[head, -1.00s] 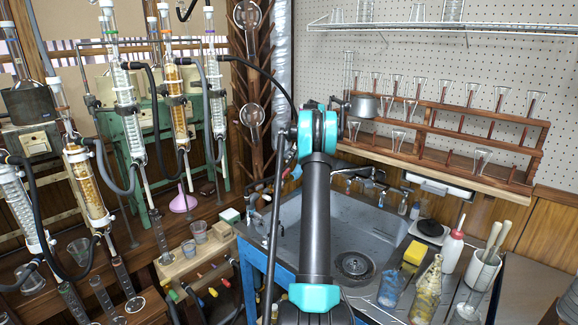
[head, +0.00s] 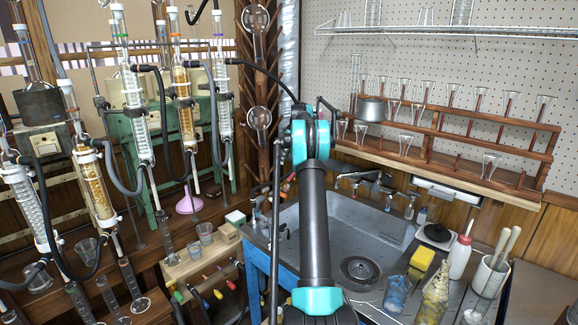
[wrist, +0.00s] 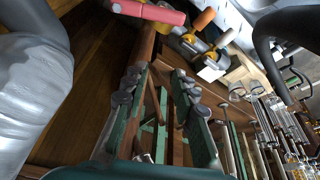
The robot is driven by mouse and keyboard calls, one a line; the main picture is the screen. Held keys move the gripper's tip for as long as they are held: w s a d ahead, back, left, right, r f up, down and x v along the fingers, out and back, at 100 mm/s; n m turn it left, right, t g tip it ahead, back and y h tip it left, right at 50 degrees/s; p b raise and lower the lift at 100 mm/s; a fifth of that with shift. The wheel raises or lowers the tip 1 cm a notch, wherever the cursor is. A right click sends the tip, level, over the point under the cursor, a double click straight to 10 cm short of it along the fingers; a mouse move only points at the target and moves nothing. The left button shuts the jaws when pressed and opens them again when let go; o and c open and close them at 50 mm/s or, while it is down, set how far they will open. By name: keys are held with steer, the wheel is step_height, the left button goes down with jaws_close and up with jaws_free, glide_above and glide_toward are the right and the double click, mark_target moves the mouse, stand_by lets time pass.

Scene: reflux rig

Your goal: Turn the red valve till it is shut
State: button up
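A red valve handle (wrist: 150,12) lies across the top edge of the wrist view, partly cut off, beyond the fingertips. In the head view a small red handle (head: 218,294) sits among several coloured handles below the wooden bench; I take it to be the same valve. My gripper (wrist: 160,74) is open, its two green fingers with grey pads apart and nothing held between them. The red handle is not between the fingers. My gripper does not show in the head view, where my arm runs up the middle. How far the valve is turned cannot be told.
Beside the red handle are an orange handle (wrist: 204,19) and a whitish handle (wrist: 226,38). Glass columns (head: 137,110) with black hoses stand at the left. A sink (head: 345,225) lies behind my arm. Two beakers (head: 205,233) stand on the wooden bench (head: 185,268) above the handles.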

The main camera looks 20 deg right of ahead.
mark_target(290, 178)
steer(key=x, duration=0.9)
steer(key=shift+a+f, duration=0.1)
steer(key=shift+a, duration=0.05)
jaws_close()
steer(key=shift+s+d, duration=0.75)
steer(key=shift+d, duration=0.2)
steer(key=shift+s+d, duration=0.5)
steer(key=shift+s, duration=0.05)
steer(key=shift+s+d, duration=0.15)
